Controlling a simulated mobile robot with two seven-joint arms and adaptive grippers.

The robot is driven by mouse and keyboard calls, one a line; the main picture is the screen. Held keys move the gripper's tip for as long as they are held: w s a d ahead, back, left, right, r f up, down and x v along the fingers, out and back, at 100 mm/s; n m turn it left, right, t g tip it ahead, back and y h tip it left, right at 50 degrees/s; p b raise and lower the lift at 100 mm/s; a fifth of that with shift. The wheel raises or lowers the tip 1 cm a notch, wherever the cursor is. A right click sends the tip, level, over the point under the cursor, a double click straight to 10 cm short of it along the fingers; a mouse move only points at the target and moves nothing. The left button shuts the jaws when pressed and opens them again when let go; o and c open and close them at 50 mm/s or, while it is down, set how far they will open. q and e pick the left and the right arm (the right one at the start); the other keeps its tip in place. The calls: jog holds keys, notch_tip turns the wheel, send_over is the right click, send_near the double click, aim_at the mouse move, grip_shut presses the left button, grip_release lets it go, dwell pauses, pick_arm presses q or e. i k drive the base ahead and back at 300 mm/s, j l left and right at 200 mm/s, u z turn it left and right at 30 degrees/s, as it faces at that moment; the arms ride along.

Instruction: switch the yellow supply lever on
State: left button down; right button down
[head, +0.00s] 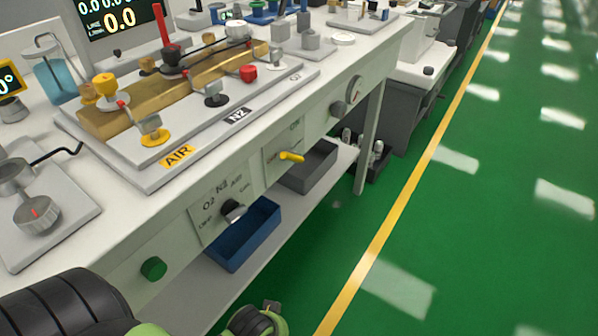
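The yellow lever (291,156) sticks out of a white plate (285,148) on the front face of the long bench. It points right and slightly down. The small lettering on the plate is too small to read surely. I see no gripper fingers at the lever or anywhere else in the view. Black and green parts of my own arms show at the bottom left and bottom middle, well short of the lever.
Left of the lever are a selector knob (233,210) and a green button (153,268). Blue (244,233) and grey bins (310,166) stand on the shelf below. A brass manifold (170,95) is on the bench top. The green floor (440,220) is clear.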

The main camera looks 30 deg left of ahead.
aim_at(287, 155)
jog(key=l+u, duration=0.1)
jog(key=u, duration=0.3)
jog(key=k+u, duration=0.1)
jog(key=u, duration=0.3)
jog(key=k+l+u, duration=0.1)
jog(key=u, duration=0.7)
jog(key=k, duration=0.05)
